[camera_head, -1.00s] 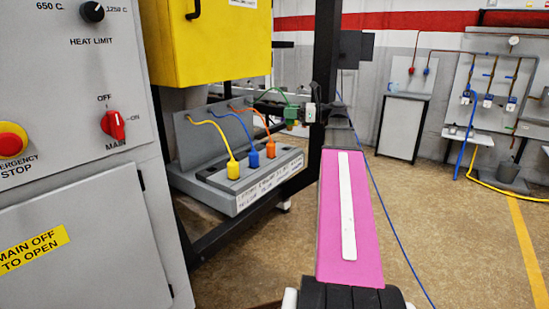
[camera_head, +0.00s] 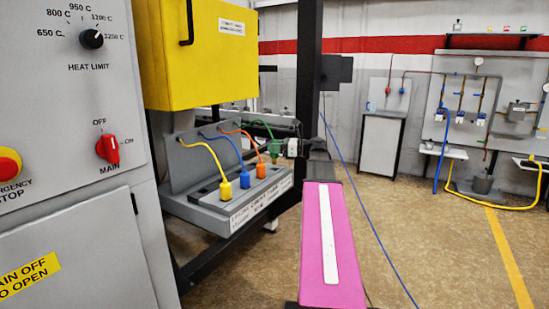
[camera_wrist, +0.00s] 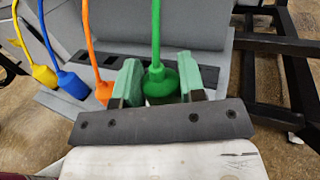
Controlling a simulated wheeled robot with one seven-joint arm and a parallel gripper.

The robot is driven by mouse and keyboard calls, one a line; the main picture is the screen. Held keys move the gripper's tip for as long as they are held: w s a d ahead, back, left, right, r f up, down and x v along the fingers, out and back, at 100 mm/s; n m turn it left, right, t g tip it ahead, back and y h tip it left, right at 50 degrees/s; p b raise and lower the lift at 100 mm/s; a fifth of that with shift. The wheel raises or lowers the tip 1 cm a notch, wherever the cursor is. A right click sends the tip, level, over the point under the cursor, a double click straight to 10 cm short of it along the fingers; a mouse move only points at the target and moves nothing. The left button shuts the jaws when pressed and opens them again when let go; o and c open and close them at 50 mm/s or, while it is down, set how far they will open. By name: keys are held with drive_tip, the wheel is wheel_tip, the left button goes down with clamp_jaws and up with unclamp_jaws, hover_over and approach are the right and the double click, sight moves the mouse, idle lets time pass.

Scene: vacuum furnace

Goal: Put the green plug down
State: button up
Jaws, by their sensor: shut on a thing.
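The green plug (camera_head: 274,147) hangs on its green cable at the right end of the grey connector panel (camera_head: 207,205). My gripper (camera_head: 283,149) is shut on it. In the wrist view the green plug (camera_wrist: 161,82) stands between the two green finger pads of my gripper (camera_wrist: 159,80), with its cable running up. The plug's lower end is hidden behind the gripper's dark bar, so I cannot tell whether it touches the panel. An orange plug (camera_head: 261,170), a blue plug (camera_head: 244,172) and a yellow plug (camera_head: 225,190) stand in a row on the panel to the left.
A grey control cabinet (camera_head: 75,180) with a red main switch stands close on the left. A yellow box (camera_head: 205,50) is above the panel. A black upright post (camera_head: 308,80) stands just behind my arm. Open floor (camera_head: 430,240) lies to the right.

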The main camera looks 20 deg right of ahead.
sight(275, 155)
drive_tip(key=shift+d+f, duration=0.1)
drive_tip(key=shift+f, duration=2)
drive_tip(key=shift+f, duration=0.25)
drive_tip(key=o, duration=0.9)
drive_tip(key=shift+r, duration=0.35)
drive_tip(key=v, duration=1.2)
